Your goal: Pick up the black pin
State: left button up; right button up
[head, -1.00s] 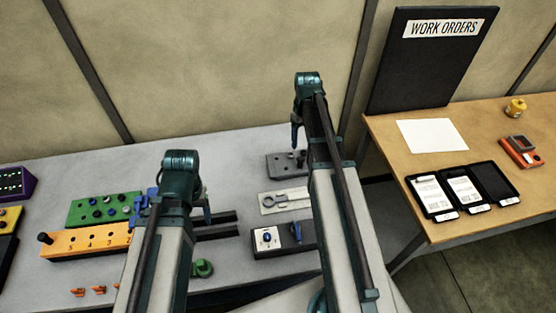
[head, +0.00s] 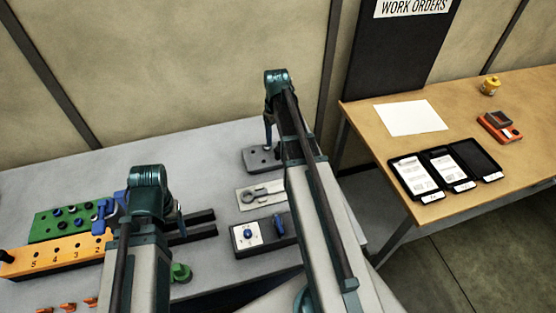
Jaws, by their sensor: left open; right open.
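A black knob-topped pin (head: 5,256) stands at the left end of the orange numbered block (head: 60,256), cut by the left picture edge. Several dark and blue round pieces sit in the green block (head: 45,226) behind it. My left gripper (head: 180,222) is mostly hidden behind its own arm, right of the orange and green blocks; it is open and no held object shows. My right gripper (head: 268,133) is open and points down near the dark grey block (head: 262,160) at the back; no held object shows.
A grey plate with a wrench-shaped piece (head: 262,195), a dark box with a blue knob (head: 248,234) and a green knob (head: 181,272) lie between my arms. Small orange pieces (head: 68,307) lie at front left. A wooden table (head: 450,225) with tablets stands at right.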

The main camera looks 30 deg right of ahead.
aim_at(278, 149)
pick_arm(q)
jog(key=shift+f+b, duration=0.8)
jog(key=shift+f, duration=0.55)
pick_arm(e)
jog(key=shift+f, duration=1.3)
pick_arm(q)
notch_tip(278, 149, down, 5)
jog(key=b, duration=0.5)
jog(key=shift+f, duration=0.15)
pick_arm(e)
jog(key=f, duration=0.5)
jog(key=shift+s+d+f, duration=0.15)
jog(key=shift+s+f, duration=0.05)
jog(key=shift+s, duration=0.1)
jog(key=shift+r, duration=0.15)
jog(key=shift+c, duration=0.3)
grip_shut()
